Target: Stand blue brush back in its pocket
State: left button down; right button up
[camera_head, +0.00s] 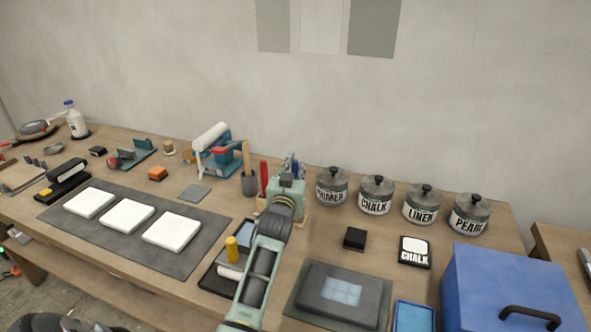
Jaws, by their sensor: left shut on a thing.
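My left gripper (290,164) reaches across the bench to its back, near the wall. It is shut on the blue brush (297,169), of which only a small blue part shows beside the fingers. The gripper and wrist hide the rest of the brush. A wooden brush holder (301,213) shows in part behind and beside my wrist; its pockets are hidden. I cannot tell whether the brush is inside a pocket or above it. A red brush (263,176) stands upright just left of the gripper. My right gripper is not in view.
Several lidded jars (331,187) stand to the right. A black block (354,239), a CHALK card (415,252), a dark slab (343,295) and a blue box (510,285) lie nearer.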

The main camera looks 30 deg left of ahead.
pick_arm(q)
jog(key=shift+f+b, duration=0.6)
jog(key=shift+f, duration=0.35)
jog(key=c, duration=1.6)
grip_release()
jog(key=shift+o, duration=0.4)
jog(key=o, duration=0.4)
jog(key=shift+r+p, duration=3.65)
jog(key=shift+r, duration=0.4)
